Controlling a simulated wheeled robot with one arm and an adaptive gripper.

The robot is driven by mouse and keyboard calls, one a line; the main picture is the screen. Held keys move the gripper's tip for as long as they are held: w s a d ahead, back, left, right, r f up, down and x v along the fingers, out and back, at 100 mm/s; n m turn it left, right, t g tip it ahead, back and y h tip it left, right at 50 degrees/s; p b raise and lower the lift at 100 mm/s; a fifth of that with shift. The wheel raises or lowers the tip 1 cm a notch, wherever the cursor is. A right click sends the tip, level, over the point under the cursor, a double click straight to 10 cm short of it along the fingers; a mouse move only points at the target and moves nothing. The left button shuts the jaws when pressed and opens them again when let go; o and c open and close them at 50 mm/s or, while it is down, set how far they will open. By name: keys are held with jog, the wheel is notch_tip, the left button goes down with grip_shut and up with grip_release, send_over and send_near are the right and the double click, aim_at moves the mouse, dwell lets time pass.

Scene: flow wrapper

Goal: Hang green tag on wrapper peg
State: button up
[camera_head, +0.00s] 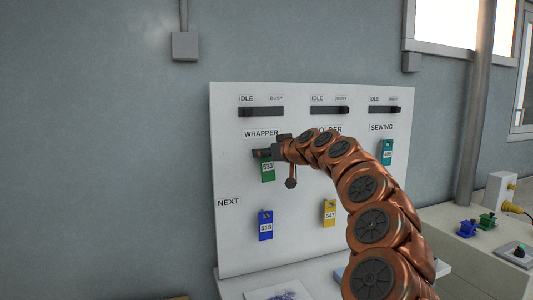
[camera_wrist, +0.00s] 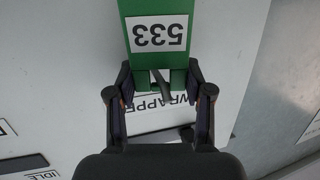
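The green tag (camera_head: 267,172), numbered 533, is at the board just below the WRAPPER label. In the wrist view the green tag (camera_wrist: 157,12) shows upside down, with its holed end towards my gripper. My gripper (camera_wrist: 159,84) has a fingertip against each side edge of that end, shut on the tag. The grey wrapper peg (camera_wrist: 162,88) shows at the tag's hole; it looks to pass through it, but how deep I cannot tell. In the head view my gripper (camera_head: 264,154) covers the tag's top and the peg.
The white board (camera_head: 230,240) also carries a blue tag (camera_head: 265,226) and a yellow tag (camera_head: 329,213) on the lower row, and a teal tag (camera_head: 386,152) under SEWING. Sliders (camera_head: 261,111) run along the top. My arm covers part of the FOLDER column.

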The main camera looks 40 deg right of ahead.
jog(key=o, duration=0.5)
jog(key=shift+c, duration=0.2)
jog(key=v, duration=1.2)
